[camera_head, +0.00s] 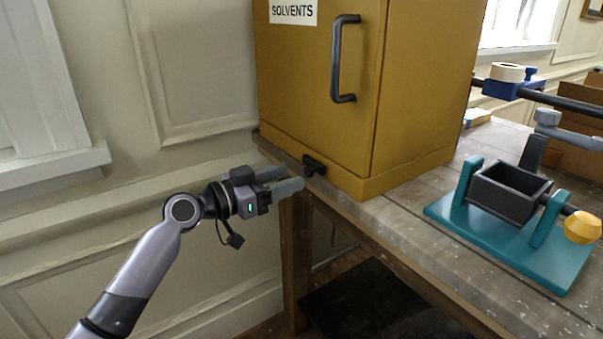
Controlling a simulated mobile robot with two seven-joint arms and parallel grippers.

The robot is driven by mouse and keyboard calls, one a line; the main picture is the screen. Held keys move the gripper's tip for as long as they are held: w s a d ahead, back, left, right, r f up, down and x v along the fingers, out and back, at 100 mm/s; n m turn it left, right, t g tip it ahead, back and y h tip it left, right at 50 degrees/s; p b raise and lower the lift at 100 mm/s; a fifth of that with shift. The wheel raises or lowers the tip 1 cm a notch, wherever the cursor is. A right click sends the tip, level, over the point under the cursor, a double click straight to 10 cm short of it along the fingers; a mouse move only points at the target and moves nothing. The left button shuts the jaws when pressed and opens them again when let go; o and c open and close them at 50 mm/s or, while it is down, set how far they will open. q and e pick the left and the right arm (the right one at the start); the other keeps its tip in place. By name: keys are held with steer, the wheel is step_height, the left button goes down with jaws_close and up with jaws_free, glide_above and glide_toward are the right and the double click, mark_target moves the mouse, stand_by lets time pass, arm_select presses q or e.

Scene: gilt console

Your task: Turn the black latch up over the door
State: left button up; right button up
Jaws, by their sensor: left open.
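The black latch (314,165) sits low on the front of the yellow cabinet, at the bottom of the door (318,90). The door carries a black bar handle (337,58) and a "SOLVENTS" label (293,11). My left gripper (286,181) is open, its grey fingers pointing right toward the latch. The nearer fingertip is just left of the latch in the picture; I cannot tell whether they touch. My right gripper is not in view.
The cabinet stands on a worn wooden table (405,225). A panelled wall lies to the left.

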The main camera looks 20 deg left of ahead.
mark_target(306, 171)
arm_select(q)
steer(key=shift+x, duration=1.9)
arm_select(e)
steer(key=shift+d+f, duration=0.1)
arm_select(q)
steer(key=shift+c, duration=0.3)
jaws_close()
